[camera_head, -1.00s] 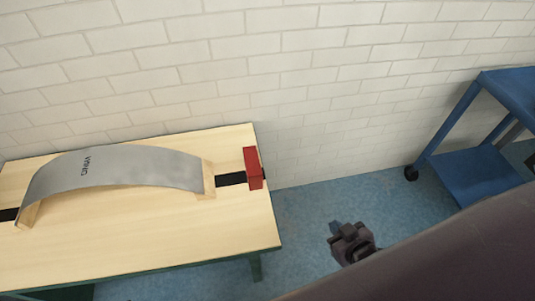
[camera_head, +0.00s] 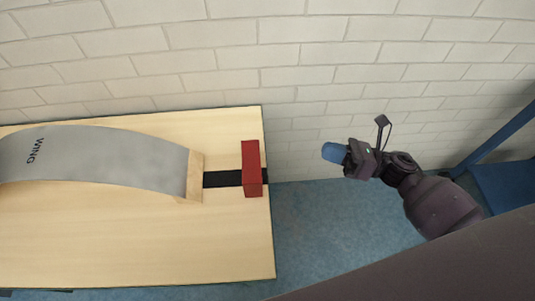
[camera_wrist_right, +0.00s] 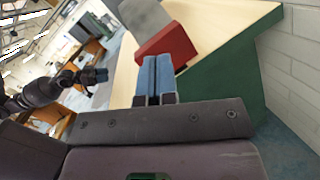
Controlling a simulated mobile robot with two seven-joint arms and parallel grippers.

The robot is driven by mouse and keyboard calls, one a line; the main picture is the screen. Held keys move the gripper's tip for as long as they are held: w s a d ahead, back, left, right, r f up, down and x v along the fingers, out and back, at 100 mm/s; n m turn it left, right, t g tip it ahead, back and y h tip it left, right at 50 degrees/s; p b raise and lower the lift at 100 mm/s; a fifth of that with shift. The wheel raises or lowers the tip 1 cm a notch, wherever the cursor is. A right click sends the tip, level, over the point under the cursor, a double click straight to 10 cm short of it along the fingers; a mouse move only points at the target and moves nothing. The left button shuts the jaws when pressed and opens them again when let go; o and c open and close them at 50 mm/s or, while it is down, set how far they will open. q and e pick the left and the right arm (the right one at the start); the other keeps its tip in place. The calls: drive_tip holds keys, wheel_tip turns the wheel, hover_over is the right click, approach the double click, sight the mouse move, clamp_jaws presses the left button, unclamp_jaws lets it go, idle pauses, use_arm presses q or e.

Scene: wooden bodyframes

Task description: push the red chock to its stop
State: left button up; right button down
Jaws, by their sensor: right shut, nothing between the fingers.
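The red chock (camera_head: 252,168) sits on the black strip (camera_head: 222,179) near the right end of the wooden table. A stretch of bare strip separates it from the wooden support (camera_head: 193,178) under the wing's right end. My right gripper (camera_head: 334,153) is to the right of the chock, off the table's end and apart from it. In the right wrist view its blue fingers (camera_wrist_right: 155,78) are shut and empty, with the red chock (camera_wrist_right: 168,47) just beyond them. My left gripper (camera_wrist_right: 95,76) shows small at the left of that view; its fingers are unclear.
The curved grey wing panel (camera_head: 95,160) marked WING lies over the table (camera_head: 140,235). A white brick wall (camera_head: 300,60) runs behind. A blue cart (camera_head: 505,185) stands at the far right. Blue floor (camera_head: 330,230) is free right of the table.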

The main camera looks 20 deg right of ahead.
wheel_tip(320, 180, down, 3)
drive_tip(key=n+g+b, duration=0.1)
drive_tip(key=n+g, duration=0.4)
drive_tip(key=n, duration=0.2)
drive_tip(key=n+g, duration=0.1)
drive_tip(key=n, duration=0.1)
approach(252, 169)
drive_tip(key=w+a, duration=0.3)
drive_tip(key=a, duration=0.2)
use_arm(q)
drive_tip(key=shift+s+d+f+b, duration=0.1)
drive_tip(key=shift+d+f+b, duration=0.2)
drive_tip(key=shift+f, duration=0.45)
use_arm(e)
drive_tip(key=shift+w+d+f+y, duration=0.1)
drive_tip(key=shift+w+f+y, duration=0.2)
drive_tip(key=shift+f, duration=0.2)
